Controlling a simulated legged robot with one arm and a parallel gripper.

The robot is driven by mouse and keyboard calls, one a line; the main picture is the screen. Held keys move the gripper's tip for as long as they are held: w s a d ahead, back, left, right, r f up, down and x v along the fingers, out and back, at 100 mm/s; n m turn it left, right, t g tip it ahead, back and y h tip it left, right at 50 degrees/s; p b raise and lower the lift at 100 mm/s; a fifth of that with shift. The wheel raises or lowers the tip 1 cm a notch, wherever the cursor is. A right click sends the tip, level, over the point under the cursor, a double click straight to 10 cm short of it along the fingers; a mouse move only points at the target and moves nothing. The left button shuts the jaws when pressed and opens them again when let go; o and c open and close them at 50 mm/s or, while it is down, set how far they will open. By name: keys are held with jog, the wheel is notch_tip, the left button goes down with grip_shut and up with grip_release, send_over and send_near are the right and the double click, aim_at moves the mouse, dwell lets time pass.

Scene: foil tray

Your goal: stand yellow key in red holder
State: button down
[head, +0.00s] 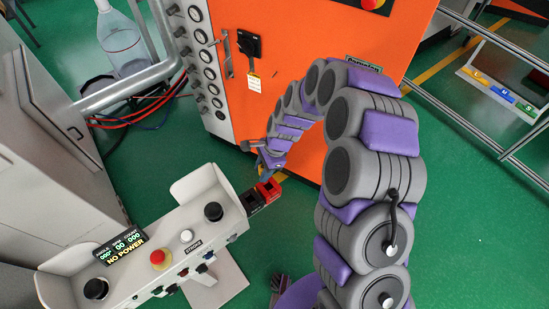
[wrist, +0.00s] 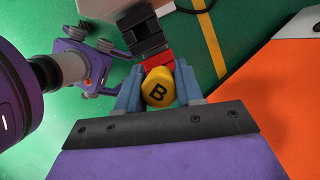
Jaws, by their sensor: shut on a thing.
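In the wrist view the yellow key (wrist: 158,88), a rounded piece marked with a black "B", sits between the two blue fingers of my gripper (wrist: 158,72), which is shut on it. The red holder (wrist: 158,60) is right beyond the key, partly hidden by it. I cannot tell if the key touches the holder or is inside it. In the head view the red holder (head: 269,188) is at the end of the pale console, just below my gripper (head: 268,166). The key cannot be made out clearly there.
A black holder (head: 252,201) adjoins the red one on the console side. The pale console (head: 190,234) carries knobs, a red button and a display reading "NO POWER". An orange machine (head: 300,70) stands close behind my arm. Green floor is open at the right.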

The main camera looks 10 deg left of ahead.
aim_at(264, 188)
jog(key=shift+d+f, duration=0.1)
jog(key=shift+f, duration=0.05)
jog(key=shift+d+f+b, duration=0.2)
jog(key=shift+f+b, duration=1.35)
jog(key=shift+f, duration=0.35)
jog(key=shift+d+f+b, duration=0.55)
jog(key=shift+d+f, duration=0.05)
jog(key=shift+f, duration=0.15)
jog(key=shift+a+f, duration=0.1)
jog(key=shift+f, duration=0.3)
jog(key=shift+a+f, duration=0.25)
jog(key=shift+a, duration=0.1)
jog(key=shift+d, duration=0.15)
